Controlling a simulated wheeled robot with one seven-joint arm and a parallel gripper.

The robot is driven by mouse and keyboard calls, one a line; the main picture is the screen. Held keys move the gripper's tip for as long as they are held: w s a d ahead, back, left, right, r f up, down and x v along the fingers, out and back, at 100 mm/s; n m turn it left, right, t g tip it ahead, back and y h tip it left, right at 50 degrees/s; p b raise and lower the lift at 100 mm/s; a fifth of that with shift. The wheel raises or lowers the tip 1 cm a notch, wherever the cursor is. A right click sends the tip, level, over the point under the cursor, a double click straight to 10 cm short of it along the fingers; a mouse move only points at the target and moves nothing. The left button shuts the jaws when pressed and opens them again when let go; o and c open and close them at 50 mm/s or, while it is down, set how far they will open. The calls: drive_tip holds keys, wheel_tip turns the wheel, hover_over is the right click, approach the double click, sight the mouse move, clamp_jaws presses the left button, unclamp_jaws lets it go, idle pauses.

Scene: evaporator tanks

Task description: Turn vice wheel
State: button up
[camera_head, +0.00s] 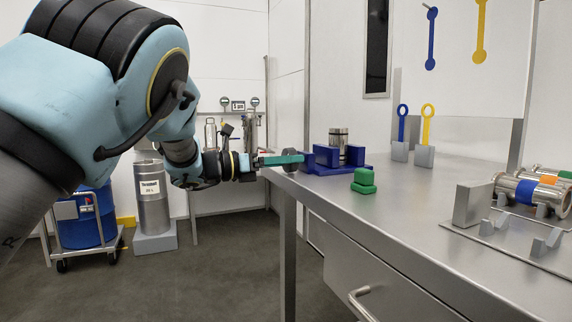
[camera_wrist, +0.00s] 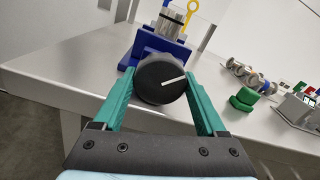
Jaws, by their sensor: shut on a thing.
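The blue vice (camera_head: 325,158) stands at the near left edge of the steel table, with a metal cylinder (camera_head: 338,142) upright between its jaws. Its dark round wheel (camera_head: 291,160) faces my arm. In the wrist view the wheel (camera_wrist: 160,84) shows a white pointer line slanting up to the right. My gripper (camera_head: 284,159) has green fingers on either side of the wheel. In the wrist view the gripper (camera_wrist: 158,88) is shut on the wheel, one finger at its left side and one at its right. The blue vice body (camera_wrist: 150,47) lies just behind the wheel.
A green block (camera_head: 363,181) sits on the table right of the vice. Blue and yellow tools (camera_head: 427,135) stand in grey holders farther back. A rack of metal cylinders (camera_head: 530,195) is at the right. The table front is clear.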

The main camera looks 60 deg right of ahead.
idle(0.5)
drive_tip(key=o, duration=1.3)
drive_tip(key=shift+a, duration=0.1)
drive_tip(key=b+v, duration=0.1)
drive_tip(key=v, duration=0.9)
drive_tip(key=shift+w+a, duration=0.2)
drive_tip(key=shift+a, duration=0.1)
